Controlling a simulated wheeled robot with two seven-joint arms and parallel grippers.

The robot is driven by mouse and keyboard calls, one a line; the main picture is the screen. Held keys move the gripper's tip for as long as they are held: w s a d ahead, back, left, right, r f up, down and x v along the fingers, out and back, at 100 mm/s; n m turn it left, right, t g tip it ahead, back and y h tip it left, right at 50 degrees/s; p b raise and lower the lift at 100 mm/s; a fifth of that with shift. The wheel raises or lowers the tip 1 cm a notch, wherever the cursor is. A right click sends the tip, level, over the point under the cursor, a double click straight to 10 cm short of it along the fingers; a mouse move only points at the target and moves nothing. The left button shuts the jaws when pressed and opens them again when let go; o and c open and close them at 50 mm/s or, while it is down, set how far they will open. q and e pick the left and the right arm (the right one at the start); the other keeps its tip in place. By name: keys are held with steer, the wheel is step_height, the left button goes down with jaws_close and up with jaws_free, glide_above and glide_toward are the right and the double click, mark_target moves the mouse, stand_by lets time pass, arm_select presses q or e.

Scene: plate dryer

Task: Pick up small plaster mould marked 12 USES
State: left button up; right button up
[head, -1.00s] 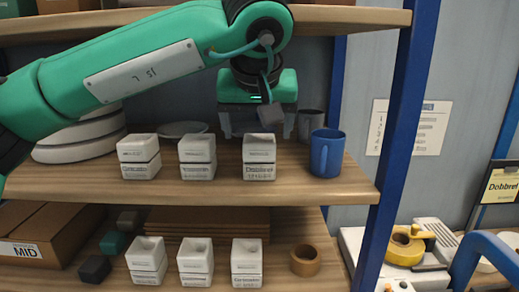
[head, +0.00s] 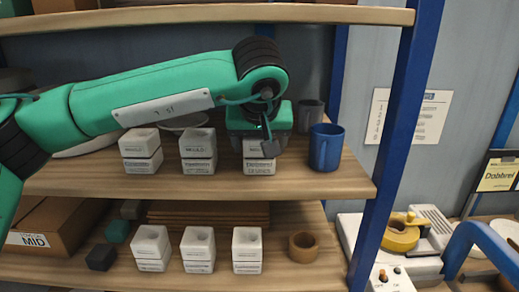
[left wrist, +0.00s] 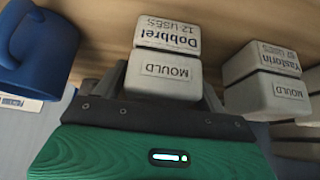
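The small white plaster mould marked "Dobbrel 12 USES" (head: 259,168) stands on the middle shelf, rightmost of three similar moulds. In the left wrist view its lettered lower part (left wrist: 167,36) and upper part marked "MOULD" (left wrist: 163,75) are plain to see. My left gripper (head: 258,142) is right over it and hides its top in the head view. In the left wrist view the fingers of my left gripper (left wrist: 165,88) lie either side of the upper part, apparently open; contact cannot be told. My right gripper is not in view.
A blue mug (head: 325,148) stands close right of the mould, with a grey cup (head: 310,115) behind. Another mould (head: 198,166) stands to its left, marked "Yastorin" in the left wrist view (left wrist: 262,62). The upper shelf (head: 200,14) is overhead; a blue post (head: 392,160) is at right.

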arm_select(q)
steer(key=shift+w, duration=0.1)
steer(key=c, duration=1)
